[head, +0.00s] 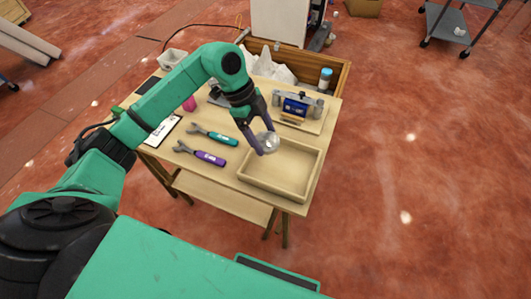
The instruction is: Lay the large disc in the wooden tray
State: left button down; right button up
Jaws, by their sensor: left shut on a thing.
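The wooden tray (277,184) sits at the front right of the table, with a low rim and a bare floor where it shows. My left gripper (265,146) is above the tray's upper left corner, pointing down. It is shut on a pale, silvery round piece (270,141), which looks like the large disc. The fingers partly hide the piece, and its exact height above the tray is hard to tell. My right gripper is not in view.
A teal-handled wrench (222,139) and a purple-handled wrench (211,158) lie left of the tray. Behind it, a blue device (295,106) stands on a board. A clipboard (162,131) lies at left. A wooden crate (341,78) stands behind the table.

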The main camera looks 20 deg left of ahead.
aim_at(268, 162)
pick_arm(q)
notch_tip(268, 162, down, 9)
jog(key=shift+r, duration=0.1)
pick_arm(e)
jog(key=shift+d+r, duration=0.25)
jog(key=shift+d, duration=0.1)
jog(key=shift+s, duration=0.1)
pick_arm(q)
grip_release()
jog(key=b+v, duration=0.1)
jog(key=v, duration=1.1)
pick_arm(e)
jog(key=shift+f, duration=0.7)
pick_arm(q)
jog(key=shift+a, duration=0.1)
